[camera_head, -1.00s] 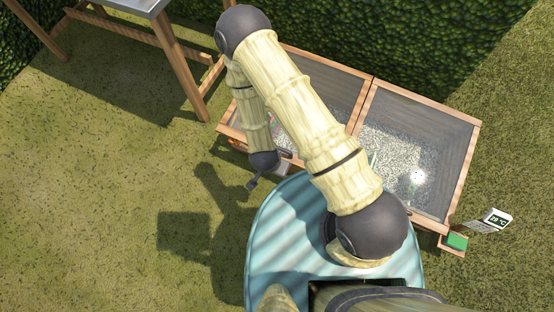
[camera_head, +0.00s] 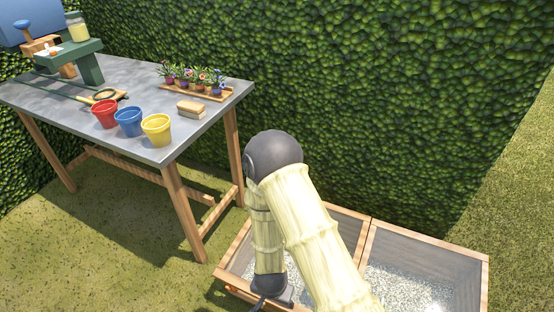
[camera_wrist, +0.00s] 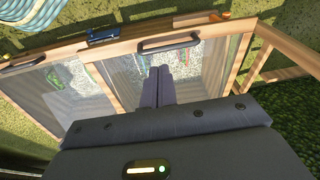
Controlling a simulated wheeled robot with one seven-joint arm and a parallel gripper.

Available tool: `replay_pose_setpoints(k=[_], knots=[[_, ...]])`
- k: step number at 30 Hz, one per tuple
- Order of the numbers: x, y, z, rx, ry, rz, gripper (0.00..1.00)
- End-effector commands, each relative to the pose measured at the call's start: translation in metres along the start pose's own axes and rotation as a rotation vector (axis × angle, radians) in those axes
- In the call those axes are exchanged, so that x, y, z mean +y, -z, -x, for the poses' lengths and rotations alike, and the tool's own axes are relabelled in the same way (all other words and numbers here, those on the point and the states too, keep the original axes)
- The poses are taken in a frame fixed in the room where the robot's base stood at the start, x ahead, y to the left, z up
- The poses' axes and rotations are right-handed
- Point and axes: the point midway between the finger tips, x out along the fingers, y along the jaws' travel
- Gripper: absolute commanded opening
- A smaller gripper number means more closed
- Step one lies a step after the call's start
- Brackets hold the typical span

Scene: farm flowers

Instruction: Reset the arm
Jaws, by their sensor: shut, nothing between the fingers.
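My gripper (camera_wrist: 162,72) shows in the wrist view with its two fingers together and nothing between them. It is over the wooden-framed cold frame (camera_wrist: 112,52), in front of a mesh or glass panel with a dark handle (camera_wrist: 168,43). In the head view my arm reaches up and bends back down, and its wrist end (camera_head: 270,285) is beside the left part of the cold frame (camera_head: 366,240). The fingertips are not clear in the head view.
A grey-topped table (camera_head: 165,105) stands at the left with a red pot (camera_head: 105,115), a blue pot (camera_head: 128,122), a yellow pot (camera_head: 157,130), a sponge-like block (camera_head: 190,108) and a flower tray (camera_head: 207,95). A hedge (camera_head: 380,90) closes off the back. Grass lies open at the front left.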

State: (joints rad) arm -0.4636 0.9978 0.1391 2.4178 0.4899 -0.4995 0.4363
Motion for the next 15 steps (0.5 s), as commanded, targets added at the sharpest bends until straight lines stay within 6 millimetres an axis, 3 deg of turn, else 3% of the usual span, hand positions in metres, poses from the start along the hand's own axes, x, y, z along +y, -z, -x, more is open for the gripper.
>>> replay_pose_setpoints(k=[1,6,15], knots=[[-0.002,0.014,0.014,0.001,0.018,0.008,0.0],[0.003,0.048,0.058,-0.014,0.055,0.06,0.0],[0.03,0.092,0.14,-0.01,0.089,0.179,0.0]])
